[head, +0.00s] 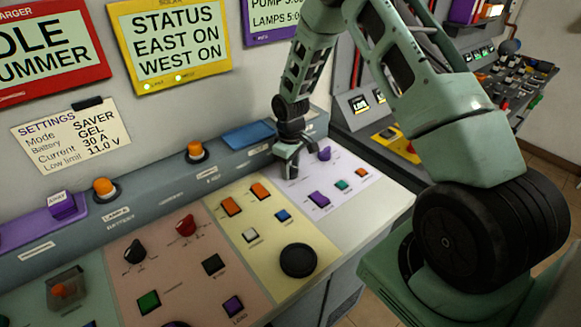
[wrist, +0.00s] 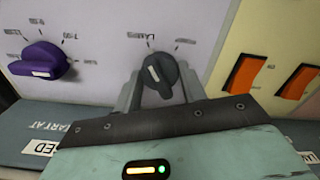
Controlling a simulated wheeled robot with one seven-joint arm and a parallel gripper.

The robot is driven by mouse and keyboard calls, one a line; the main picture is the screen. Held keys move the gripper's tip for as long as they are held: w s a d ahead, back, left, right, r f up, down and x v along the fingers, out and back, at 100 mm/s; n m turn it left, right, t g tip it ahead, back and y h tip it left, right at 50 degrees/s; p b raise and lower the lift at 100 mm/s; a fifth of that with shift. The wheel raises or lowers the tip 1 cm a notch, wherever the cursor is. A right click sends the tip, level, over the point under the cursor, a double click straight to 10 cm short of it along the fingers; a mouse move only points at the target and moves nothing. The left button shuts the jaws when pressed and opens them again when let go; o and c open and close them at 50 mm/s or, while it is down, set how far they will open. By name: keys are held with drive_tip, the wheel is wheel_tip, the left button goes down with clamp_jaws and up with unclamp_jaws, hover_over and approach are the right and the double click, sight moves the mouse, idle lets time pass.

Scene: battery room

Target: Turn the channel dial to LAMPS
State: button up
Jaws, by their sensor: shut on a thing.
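The channel dial, a dark grey knob with a white pointer mark (wrist: 160,74), sits on the pale lilac panel in the wrist view. The printed word LAMPS (wrist: 150,39) is just above it, and another mark, too small to read, is to the upper right. The pointer mark lies on the knob's left side and seems to lean up and slightly left, toward LAMPS. My gripper (wrist: 158,92) has its grey fingers on both sides of the knob and is shut on it. In the head view my gripper (head: 289,170) reaches down to the lilac panel (head: 345,185) and hides the dial.
A purple knob (wrist: 40,62) stands left of the dial in the wrist view; it also shows right of my gripper in the head view (head: 324,153). Orange switches (wrist: 243,73) are on the yellow panel to the right. A raised ledge (head: 225,160) runs behind the panels.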

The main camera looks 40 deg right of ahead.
sight(291, 166)
drive_tip(key=o, duration=1)
wheel_tip(291, 166, up, 18)
drive_tip(key=b, duration=0.3)
drive_tip(key=shift+f, duration=0.2)
drive_tip(key=s+a+r+n, duration=0.1)
drive_tip(key=s+a, duration=0.4)
drive_tip(key=a, duration=0.4)
drive_tip(key=s+a+r+n, duration=0.1)
drive_tip(key=s+a+r, duration=0.1)
drive_tip(key=s+a, duration=0.5)
drive_tip(key=shift+n+y, duration=0.3)
drive_tip(key=shift+n, duration=0.4)
drive_tip(key=s+a, duration=0.3)
drive_tip(key=s, duration=0.3)
drive_tip(key=s+a, duration=0.4)
drive_tip(key=s, duration=0.2)
drive_tip(key=s+a, duration=0.3)
drive_tip(key=s, duration=0.4)
drive_tip(key=shift+s+a+f, duration=0.1)
drive_tip(key=shift+a+f, duration=0.1)
drive_tip(key=shift+f, duration=0.1)
